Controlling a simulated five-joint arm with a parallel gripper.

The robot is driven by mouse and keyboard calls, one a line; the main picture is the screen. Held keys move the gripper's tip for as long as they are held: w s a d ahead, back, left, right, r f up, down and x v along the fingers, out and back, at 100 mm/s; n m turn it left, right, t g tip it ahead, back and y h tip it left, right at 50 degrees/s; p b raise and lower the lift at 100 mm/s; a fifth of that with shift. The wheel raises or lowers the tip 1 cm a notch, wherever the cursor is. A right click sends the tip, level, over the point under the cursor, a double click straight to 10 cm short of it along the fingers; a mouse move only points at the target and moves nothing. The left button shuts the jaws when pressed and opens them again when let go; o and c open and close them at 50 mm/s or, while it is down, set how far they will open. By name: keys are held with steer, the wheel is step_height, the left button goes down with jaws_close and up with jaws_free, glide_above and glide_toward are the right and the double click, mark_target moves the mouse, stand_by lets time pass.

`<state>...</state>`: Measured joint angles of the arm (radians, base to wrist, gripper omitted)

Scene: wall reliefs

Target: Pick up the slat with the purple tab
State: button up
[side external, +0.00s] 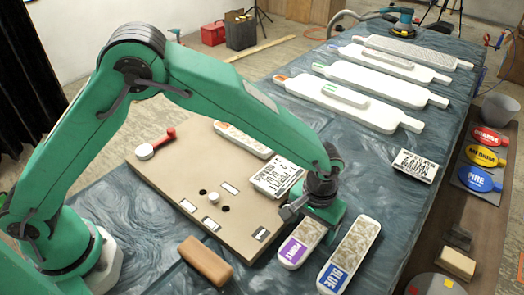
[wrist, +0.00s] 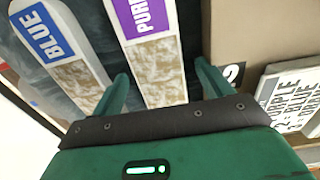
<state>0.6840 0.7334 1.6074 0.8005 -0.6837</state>
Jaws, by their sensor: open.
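The slat with the purple tab (side external: 301,246) lies flat on the blue-grey cloth, its label end toward the front. Its far end is hidden under my gripper (side external: 314,218). In the wrist view, the purple-tab slat (wrist: 163,80) runs between the two fingers of my gripper (wrist: 161,72), which are spread and show gaps at both sides. I cannot tell how high the fingertips are above the cloth. The slat with the blue tab (side external: 352,252) lies beside it to the right; in the wrist view this blue-tab slat (wrist: 80,86) is left of the left finger.
A tan board (side external: 150,185) with holes lies left of the slats. A lettered plate (side external: 277,178) and an orange-tab slat (side external: 243,140) rest on it. A brown block (side external: 205,261) is at the front. Long white pieces (side external: 345,105) lie farther back.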

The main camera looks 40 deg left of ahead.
mark_target(311, 231)
steer(key=c, duration=1.1)
steer(key=shift+c, duration=0.2)
steer(key=shift+r, duration=0.15)
steer(key=shift+r, duration=0.55)
steer(key=r, duration=0.3)
steer(key=shift+s+d+r, duration=0.1)
steer(key=shift+s+d, duration=0.05)
steer(key=shift+s, duration=0.15)
steer(key=s+d+r, duration=0.3)
steer(key=s+r, duration=0.3)
steer(key=s, duration=0.4)
steer(key=shift+s+d+r, duration=0.2)
steer(key=shift+d+r, duration=0.05)
steer(key=shift+d, duration=0.1)
